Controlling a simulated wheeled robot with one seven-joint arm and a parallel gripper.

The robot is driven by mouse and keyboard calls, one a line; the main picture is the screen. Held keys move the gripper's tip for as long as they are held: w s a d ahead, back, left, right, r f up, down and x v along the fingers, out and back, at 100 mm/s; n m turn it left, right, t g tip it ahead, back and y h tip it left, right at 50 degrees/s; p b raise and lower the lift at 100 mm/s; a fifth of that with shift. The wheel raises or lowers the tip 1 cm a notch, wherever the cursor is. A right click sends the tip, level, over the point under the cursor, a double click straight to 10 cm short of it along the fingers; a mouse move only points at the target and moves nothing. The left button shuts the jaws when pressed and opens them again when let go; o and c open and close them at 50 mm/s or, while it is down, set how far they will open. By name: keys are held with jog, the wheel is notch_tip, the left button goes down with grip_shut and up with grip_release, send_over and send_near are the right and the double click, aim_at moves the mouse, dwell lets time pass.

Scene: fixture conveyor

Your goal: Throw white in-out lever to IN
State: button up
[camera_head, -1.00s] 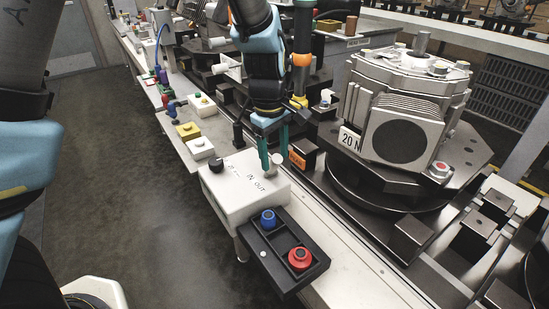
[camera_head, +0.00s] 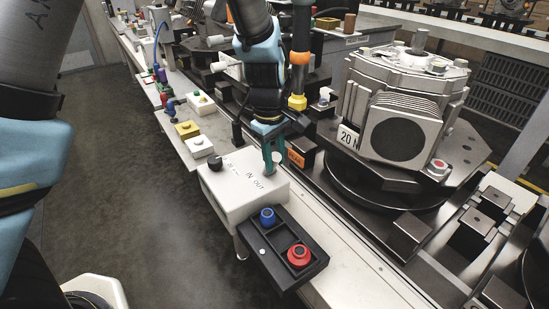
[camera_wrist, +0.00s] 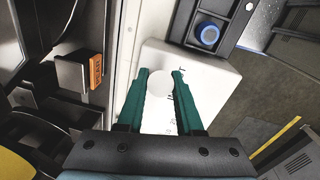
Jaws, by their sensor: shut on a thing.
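The white control box (camera_head: 238,204) carries black "IN OUT" lettering on its top, in the middle of the head view. My gripper (camera_head: 270,168) comes down over the box's far side, close to that lettering. In the wrist view its two green fingers (camera_wrist: 161,76) stand on either side of the white round lever knob (camera_wrist: 187,76) and are shut on it. The box top (camera_wrist: 215,90) shows behind the knob. In the head view the fingers hide most of the lever, so I cannot tell its exact tilt.
A black knob (camera_head: 215,162) sits on the box's left corner. In front is a dark panel with a blue button (camera_head: 267,216) and a red button (camera_head: 299,256). A large grey machine (camera_head: 405,115) stands close on the right. The floor at left is clear.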

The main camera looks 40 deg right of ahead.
grip_shut()
dwell(0.7)
jog(key=shift+w, duration=0.1)
jog(key=shift+w+r+g+p, duration=0.3)
jog(key=shift+w+g, duration=0.2)
jog(key=shift+g, duration=0.15)
jog(key=shift+w+r+g+p, duration=0.15)
jog(key=shift+w+g+p, duration=0.1)
jog(key=shift+w+g, duration=0.3)
jog(key=w+g+p, duration=0.1)
jog(key=g, duration=0.2)
jog(key=shift+w+d+r+p, duration=0.1)
jog(key=shift+w+r+p, duration=0.1)
jog(key=shift+w+p, duration=0.2)
jog(key=w+g, duration=0.2)
jog(key=shift+d+f+n+g+p, duration=0.1)
jog(key=shift+f+n+g+p, duration=0.05)
jog(key=shift+n+g+p, duration=0.2)
jog(key=shift+w+f+g+y+b, duration=0.15)
jog(key=shift+w+f+g+b, duration=0.15)
jog(key=shift+w+g, duration=0.55)
jog(key=shift+w+f+g+y+b, duration=0.15)
jog(key=shift+w+f+g, duration=0.3)
jog(key=shift+g, duration=0.65)
jog(key=shift+w+r, duration=0.15)
jog(key=o, duration=0.9)
grip_release()
